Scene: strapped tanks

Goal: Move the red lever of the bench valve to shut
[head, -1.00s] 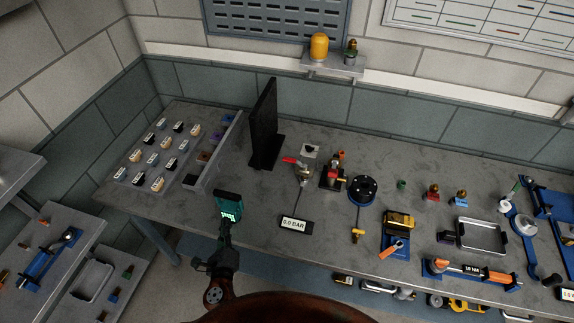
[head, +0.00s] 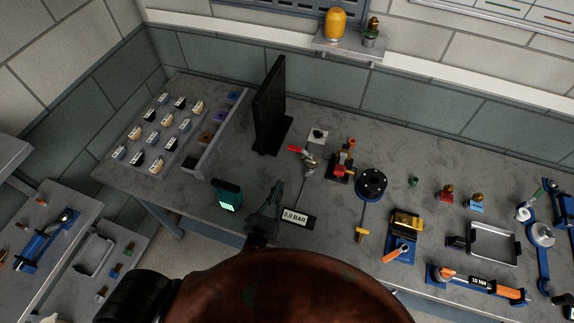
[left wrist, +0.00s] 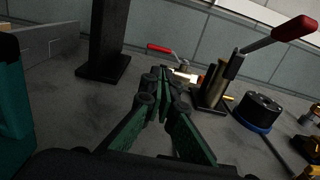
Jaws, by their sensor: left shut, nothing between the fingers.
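The bench valve (head: 312,164) stands on the bench near the middle of the head view, with a thin stem toward the 0.0 BAR plate (head: 298,217). Its red lever (head: 297,149) points to the left from the valve body. In the left wrist view the red lever (left wrist: 158,48) and the valve body (left wrist: 184,73) are beyond my fingertips. My left gripper (head: 277,187) is shut and empty, on the near side of the valve and apart from the lever. Its green fingers (left wrist: 163,76) meet in the wrist view. My right gripper is not in view.
A black upright panel (head: 269,105) stands left of the valve. A fitting with a red-gripped handle (head: 342,168) stands close on its right, then a black disc (head: 371,183). A teal meter (head: 227,195) is left of my gripper. Bare bench lies between panel and gripper.

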